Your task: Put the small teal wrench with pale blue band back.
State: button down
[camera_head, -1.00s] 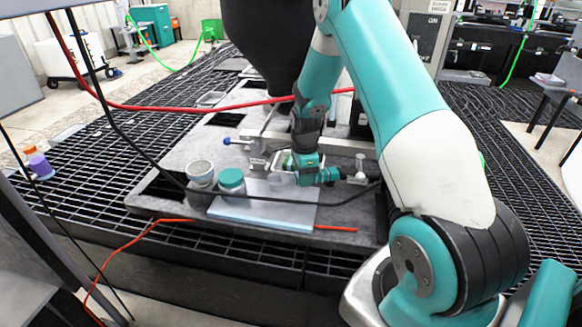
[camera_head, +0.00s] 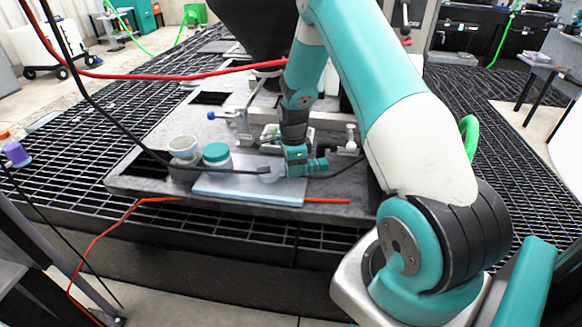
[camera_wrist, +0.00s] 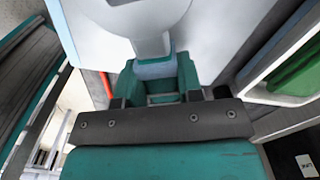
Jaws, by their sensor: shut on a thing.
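The small teal wrench with the pale blue band (camera_wrist: 156,69) shows in the wrist view, standing out ahead of my gripper (camera_wrist: 155,96). My gripper is shut on its teal part. Its pale grey head points to the top of that view. In the head view my wrist is above the right part of a pale blue mat (camera_head: 235,187), and a pale rounded piece, probably the wrench head (camera_head: 271,173), shows over the mat. The jaws are too small there to make out. I cannot tell whether the wrench touches the mat.
A teal-lidded jar (camera_head: 216,155) and a grey cup (camera_head: 183,147) stand left of my wrist. A clamp-like metal fitting (camera_head: 238,120) lies behind. A black cable crosses in front, and a red hose (camera_head: 150,76) runs across the back. Black grating surrounds the grey slab.

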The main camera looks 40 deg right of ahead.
jog(key=shift+f+b, duration=0.35)
jog(key=shift+f, duration=0.25)
dwell(0.3)
jog(key=c, duration=0.7)
grip_release()
jog(key=shift+r, duration=0.1)
